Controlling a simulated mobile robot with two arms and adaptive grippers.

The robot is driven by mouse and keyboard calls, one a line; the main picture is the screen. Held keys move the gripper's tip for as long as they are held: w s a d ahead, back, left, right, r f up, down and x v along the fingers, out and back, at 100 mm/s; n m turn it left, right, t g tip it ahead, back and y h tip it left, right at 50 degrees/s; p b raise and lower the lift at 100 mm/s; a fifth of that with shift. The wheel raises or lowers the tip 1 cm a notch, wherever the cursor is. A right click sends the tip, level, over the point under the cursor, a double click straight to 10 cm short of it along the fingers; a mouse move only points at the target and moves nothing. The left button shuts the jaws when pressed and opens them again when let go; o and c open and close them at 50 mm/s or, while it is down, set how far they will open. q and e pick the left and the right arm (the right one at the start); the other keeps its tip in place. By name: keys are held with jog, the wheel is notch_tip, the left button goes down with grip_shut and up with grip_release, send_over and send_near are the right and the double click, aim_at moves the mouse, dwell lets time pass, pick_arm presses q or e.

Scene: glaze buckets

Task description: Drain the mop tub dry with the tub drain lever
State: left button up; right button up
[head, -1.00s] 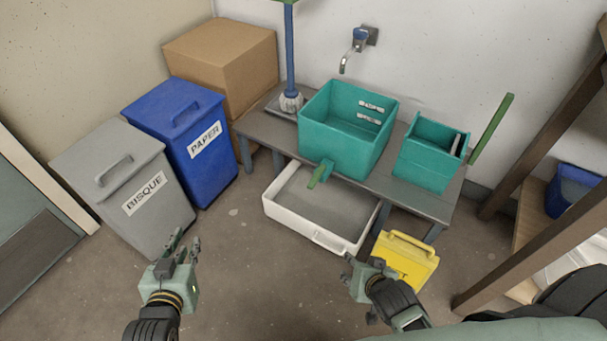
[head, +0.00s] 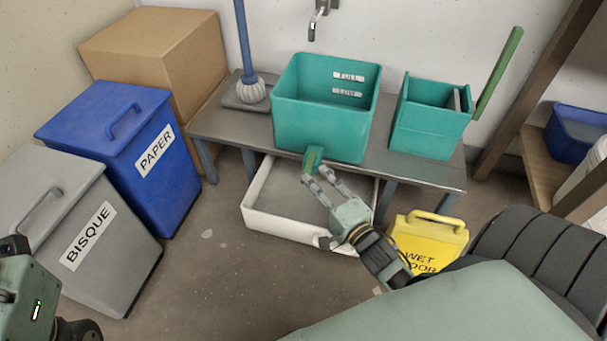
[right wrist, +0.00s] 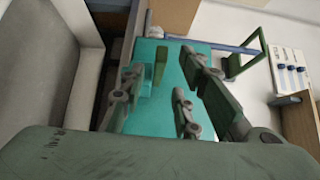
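The teal mop tub (head: 320,130) stands on a grey bench, with two white level labels on its inner back wall; I cannot make out any water in it. Its green drain lever (head: 313,158) sits on the spout block low on the front. The lever also shows in the right wrist view (right wrist: 160,66), against the teal tub wall (right wrist: 200,98). My right gripper (head: 322,186) is open, its fingertips just in front of the lever; contact cannot be told. My left gripper (head: 14,250) is partly cut off at the left edge, its fingers unclear.
A white catch tray (head: 285,228) lies below the spout. A smaller teal wringer box (head: 425,132) with a green handle stands right of the tub. A yellow wet-floor sign (head: 428,240) is near my right arm. Bisque (head: 115,255) and paper (head: 105,140) bins stand left.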

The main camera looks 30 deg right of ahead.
aim_at(307, 171)
jog(key=w+b, duration=0.1)
jog(key=w, duration=0.4)
jog(key=shift+w+b, duration=0.1)
jog(key=shift+b, duration=0.2)
grip_shut()
